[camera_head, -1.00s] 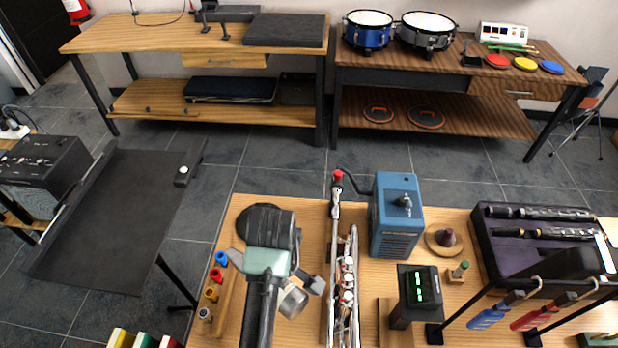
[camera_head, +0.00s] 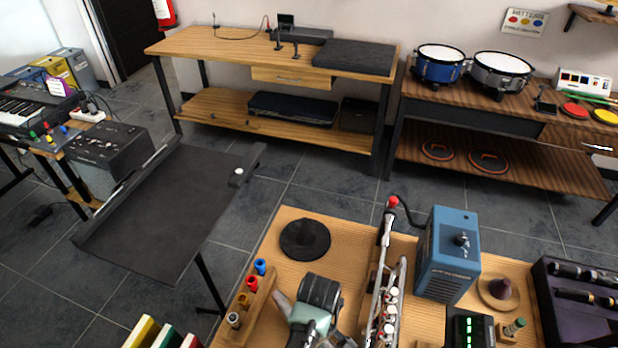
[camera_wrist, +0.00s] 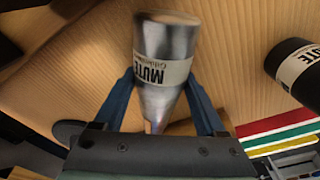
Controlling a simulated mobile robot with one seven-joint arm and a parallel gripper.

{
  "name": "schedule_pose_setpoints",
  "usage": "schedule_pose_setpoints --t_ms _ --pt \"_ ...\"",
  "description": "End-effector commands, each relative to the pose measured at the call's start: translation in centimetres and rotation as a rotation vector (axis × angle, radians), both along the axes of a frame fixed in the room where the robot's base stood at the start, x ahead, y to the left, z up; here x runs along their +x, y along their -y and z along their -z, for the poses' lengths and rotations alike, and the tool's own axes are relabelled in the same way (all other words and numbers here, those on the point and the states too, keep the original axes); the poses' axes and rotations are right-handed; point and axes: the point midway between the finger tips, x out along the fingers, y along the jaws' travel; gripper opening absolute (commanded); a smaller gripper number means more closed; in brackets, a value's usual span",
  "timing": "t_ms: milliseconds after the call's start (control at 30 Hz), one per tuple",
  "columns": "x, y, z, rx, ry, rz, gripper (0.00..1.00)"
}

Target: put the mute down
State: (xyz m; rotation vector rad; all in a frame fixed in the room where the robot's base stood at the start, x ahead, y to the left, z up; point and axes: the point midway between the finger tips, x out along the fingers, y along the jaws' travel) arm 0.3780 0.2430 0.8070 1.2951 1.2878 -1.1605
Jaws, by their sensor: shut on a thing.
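The mute (camera_wrist: 165,45) is a silver metal cone with a cream MUTE label, shown in the wrist view. My gripper (camera_wrist: 160,82) is shut on it, with one dark blue finger on each side of its narrower part. Bare wooden surface shows behind it; I cannot tell whether its far end touches the wood. A second, black mute (camera_wrist: 300,70) with a pale label is at the right edge of the wrist view, apart from my gripper. In the head view my wrist (camera_head: 318,297) is over the front table and mostly hides the held mute.
On the front table (camera_head: 262,325), a black round pad (camera_head: 305,238) lies bare beyond my wrist. A row of coloured pegs (camera_head: 250,285) is left of my wrist; a flute-like instrument (camera_head: 388,300) and a blue box (camera_head: 447,255) are right. A black stand (camera_head: 165,205) is farther left.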

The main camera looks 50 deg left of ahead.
Motion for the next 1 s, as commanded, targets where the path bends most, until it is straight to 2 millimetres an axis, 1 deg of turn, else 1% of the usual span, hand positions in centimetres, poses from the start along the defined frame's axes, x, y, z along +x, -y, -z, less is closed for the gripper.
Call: schedule_pose_setpoints --t_ms 67,300,433,467,500,567,600,833,967,1000 --pt "0.0 -0.1 0.3 0.002 0.002 -0.001 0.04" --pt "0.1 -0.1 0.4 0.002 0.002 0.000 0.04" --pt "0.0 0.0 0.8 0.001 0.001 0.000 0.04" --pt "0.0 0.0 0.7 0.001 0.001 0.000 0.79" --pt "0.0 0.0 0.7 0.001 0.001 0.000 0.86" --pt "0.0 0.0 0.7 0.001 0.001 0.000 0.97" --pt "0.0 0.0 0.7 0.001 0.001 0.000 1.00" --pt "0.0 -0.1 0.5 0.001 0.001 0.000 1.00" --pt "0.1 0.0 -0.4 0.002 0.004 0.000 1.00" --pt "0.1 0.1 -1.0 0.002 0.004 0.001 1.00"
